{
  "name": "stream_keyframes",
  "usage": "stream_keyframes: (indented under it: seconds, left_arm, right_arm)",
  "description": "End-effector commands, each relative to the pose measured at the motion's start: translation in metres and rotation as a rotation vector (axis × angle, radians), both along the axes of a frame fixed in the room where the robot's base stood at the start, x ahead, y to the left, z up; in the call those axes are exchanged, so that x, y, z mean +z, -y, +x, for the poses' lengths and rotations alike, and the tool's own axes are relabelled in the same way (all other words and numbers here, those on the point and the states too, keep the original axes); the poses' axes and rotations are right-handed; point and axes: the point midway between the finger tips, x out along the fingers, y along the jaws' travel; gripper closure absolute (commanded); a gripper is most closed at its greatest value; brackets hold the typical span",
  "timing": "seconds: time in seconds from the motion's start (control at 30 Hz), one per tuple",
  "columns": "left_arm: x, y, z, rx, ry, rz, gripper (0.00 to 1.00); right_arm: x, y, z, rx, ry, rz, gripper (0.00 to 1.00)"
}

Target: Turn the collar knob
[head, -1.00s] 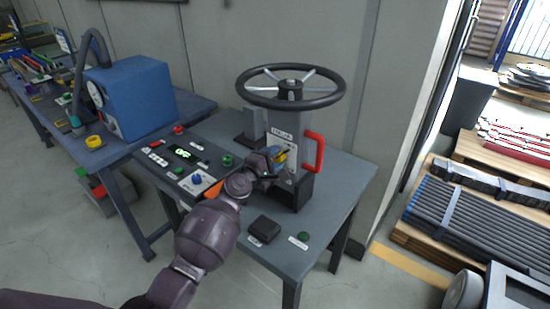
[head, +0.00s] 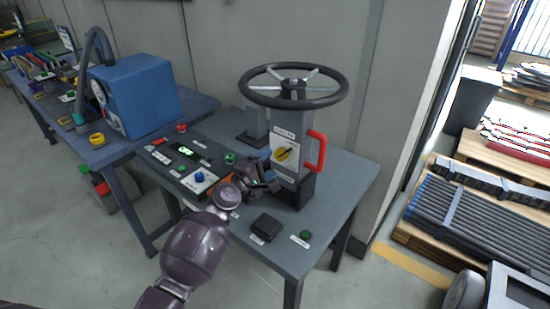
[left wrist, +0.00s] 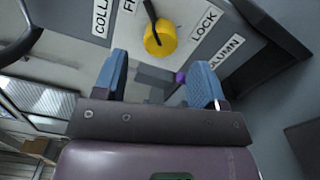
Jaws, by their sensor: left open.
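The collar knob (head: 283,154) is a yellow round knob with a dark bar across it, on a pale labelled plate (head: 286,143) on the front of a grey column (head: 296,123). In the left wrist view the knob (left wrist: 160,38) sits beyond the fingertips, with its dark bar pointing up and slightly left; labels around it include "LOCK" and "COLUMN". My left gripper (head: 271,181) is just below and left of the knob, apart from it. In the wrist view its two blue fingers (left wrist: 160,76) are spread with nothing between them. My right gripper is not in view.
A black handwheel (head: 293,103) tops the column, and a red handle (head: 318,151) sticks out at its right. A panel with buttons (head: 186,151) lies left on the grey table (head: 333,195). A black box (head: 266,227) and green button (head: 305,235) are in front.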

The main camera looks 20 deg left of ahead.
Motion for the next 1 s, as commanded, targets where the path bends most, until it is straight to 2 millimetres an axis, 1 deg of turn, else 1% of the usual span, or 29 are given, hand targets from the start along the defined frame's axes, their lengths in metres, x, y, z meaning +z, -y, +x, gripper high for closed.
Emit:
stream_keyframes:
  seconds: [0.03,0.2,0.4,0.57,0.8,1.0]
  left_arm:
    - [0.000,-0.004,-0.010,0.001,0.000,0.000,0.35]
    - [-0.001,-0.013,-0.035,0.001,0.000,0.000,0.35]
    - [-0.001,-0.019,-0.053,0.000,-0.001,-0.001,0.35]
    - [0.000,-0.021,-0.057,0.000,0.000,-0.001,0.35]
    - [0.000,-0.021,-0.057,0.000,0.000,-0.001,0.35]
    - [0.000,-0.021,-0.057,0.000,0.000,0.001,0.35]
  right_arm:
    - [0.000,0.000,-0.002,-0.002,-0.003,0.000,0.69]
    - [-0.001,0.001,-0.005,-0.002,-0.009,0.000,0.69]
    - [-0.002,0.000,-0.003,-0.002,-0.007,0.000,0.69]
    - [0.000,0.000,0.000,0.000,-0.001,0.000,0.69]
    - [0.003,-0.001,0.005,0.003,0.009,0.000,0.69]
    - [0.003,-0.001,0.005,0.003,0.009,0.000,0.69]
